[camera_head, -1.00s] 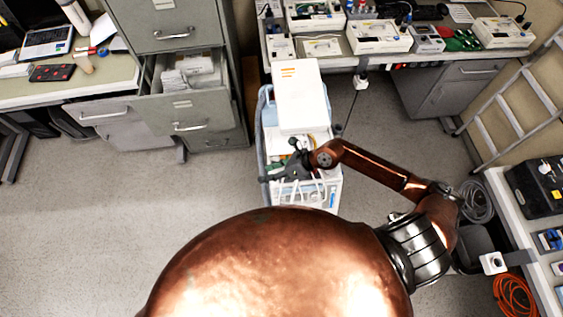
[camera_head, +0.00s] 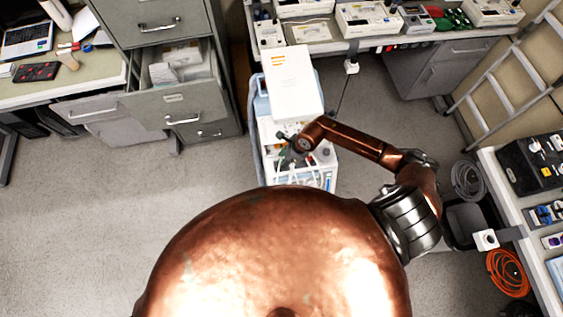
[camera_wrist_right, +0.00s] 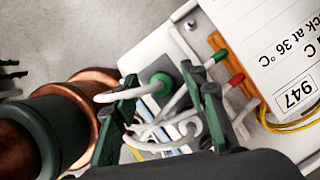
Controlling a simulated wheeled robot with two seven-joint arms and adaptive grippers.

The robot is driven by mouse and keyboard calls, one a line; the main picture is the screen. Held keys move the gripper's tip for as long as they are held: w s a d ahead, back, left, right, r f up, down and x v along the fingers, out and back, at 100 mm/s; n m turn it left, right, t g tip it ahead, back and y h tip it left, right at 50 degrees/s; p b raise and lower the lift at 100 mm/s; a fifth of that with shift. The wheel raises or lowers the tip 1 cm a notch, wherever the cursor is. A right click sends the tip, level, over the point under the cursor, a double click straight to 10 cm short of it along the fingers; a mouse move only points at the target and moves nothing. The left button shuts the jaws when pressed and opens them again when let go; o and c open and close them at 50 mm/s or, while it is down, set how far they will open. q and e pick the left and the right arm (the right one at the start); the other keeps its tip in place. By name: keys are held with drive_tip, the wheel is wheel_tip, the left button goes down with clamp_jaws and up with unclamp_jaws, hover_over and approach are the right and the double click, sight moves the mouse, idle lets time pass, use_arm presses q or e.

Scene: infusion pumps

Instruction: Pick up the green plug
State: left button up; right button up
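The green plug (camera_wrist_right: 161,83), round with a white cable, sits on a grey panel of the white cart device in the right wrist view. My right gripper (camera_wrist_right: 158,74) is open, its dark fingers on either side of the plug; I cannot tell whether they touch it. White cables loop between the fingers. In the head view my right gripper (camera_head: 292,157) is over the front of the white cart (camera_head: 257,110), and the plug is too small to make out. My left gripper cannot be made out in either view.
A small green connector (camera_wrist_right: 221,55) and a red connector (camera_wrist_right: 237,79) sit right of the plug, beside a labelled white box (camera_wrist_right: 280,55). An open drawer cabinet (camera_head: 185,95) stands left of the cart, a bench with devices (camera_head: 368,18) behind. Floor at left is clear.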

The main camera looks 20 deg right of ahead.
use_arm(q)
drive_tip(key=shift+s, duration=0.15)
use_arm(e)
drive_tip(key=shift+c, duration=0.4)
drive_tip(key=c, duration=0.3)
clamp_jaws()
use_arm(q)
drive_tip(key=shift+s, duration=0.25)
use_arm(e)
drive_tip(key=shift+r, duration=0.65)
use_arm(q)
wheel_tip(320, 180, down, 2)
drive_tip(key=shift+f+b, duration=0.2)
drive_tip(key=shift+b, duration=1)
use_arm(e)
drive_tip(key=s+a+r, duration=0.5)
drive_tip(key=s+r, duration=0.6)
drive_tip(key=s, duration=0.2)
drive_tip(key=shift+a+r, duration=0.2)
drive_tip(key=shift+r, duration=0.1)
